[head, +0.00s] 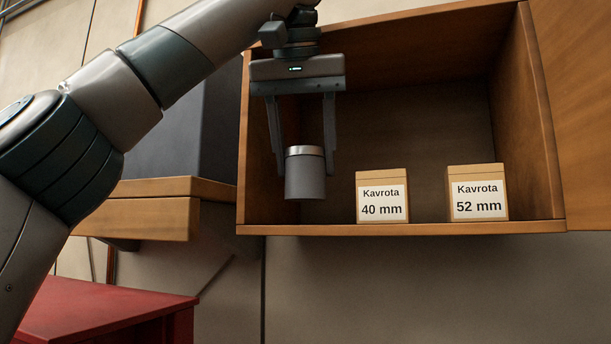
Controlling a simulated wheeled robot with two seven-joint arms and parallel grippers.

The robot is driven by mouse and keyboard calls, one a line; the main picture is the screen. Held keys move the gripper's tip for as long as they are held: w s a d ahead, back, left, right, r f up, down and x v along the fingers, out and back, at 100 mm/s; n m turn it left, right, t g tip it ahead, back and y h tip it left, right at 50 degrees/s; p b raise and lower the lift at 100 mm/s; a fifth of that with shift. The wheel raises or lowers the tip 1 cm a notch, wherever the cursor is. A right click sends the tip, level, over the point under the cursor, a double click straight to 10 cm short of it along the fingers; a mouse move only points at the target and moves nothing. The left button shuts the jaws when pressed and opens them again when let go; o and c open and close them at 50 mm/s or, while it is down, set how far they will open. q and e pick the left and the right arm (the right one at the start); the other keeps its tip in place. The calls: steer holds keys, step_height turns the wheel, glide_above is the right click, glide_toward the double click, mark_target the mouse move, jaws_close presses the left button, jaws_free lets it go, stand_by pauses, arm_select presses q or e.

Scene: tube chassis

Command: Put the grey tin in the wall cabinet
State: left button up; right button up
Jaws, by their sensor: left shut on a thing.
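The grey tin (305,177) is a small upright cylinder with a lighter lid band. My left gripper (305,160) points down with its fingers on both sides of the tin and is shut on it. The wall cabinet (400,229) is a wooden box with an open front. The tin shows in front of or inside the left part of its opening, with its base a little above the cabinet's lower front edge in the picture. I cannot tell how deep it is or whether it touches the floor. My right gripper is not in view.
Two small boxes stand in the cabinet: one labelled Kavrota 40 mm (382,197) right of the tin, and one labelled Kavrota 52 mm (477,193) further right. A wooden shelf (140,215) with a dark block (190,140) is at left. A red surface (95,308) lies lower left.

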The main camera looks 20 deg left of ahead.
mark_target(305, 200)
arm_select(q)
steer(key=shift+f, duration=1.75)
steer(key=shift+f, duration=0.15)
steer(key=o, duration=1.2)
steer(key=shift+r, duration=0.25)
steer(key=v, duration=1.1)
steer(key=shift+s+r, duration=0.15)
steer(key=shift+r, duration=0.2)
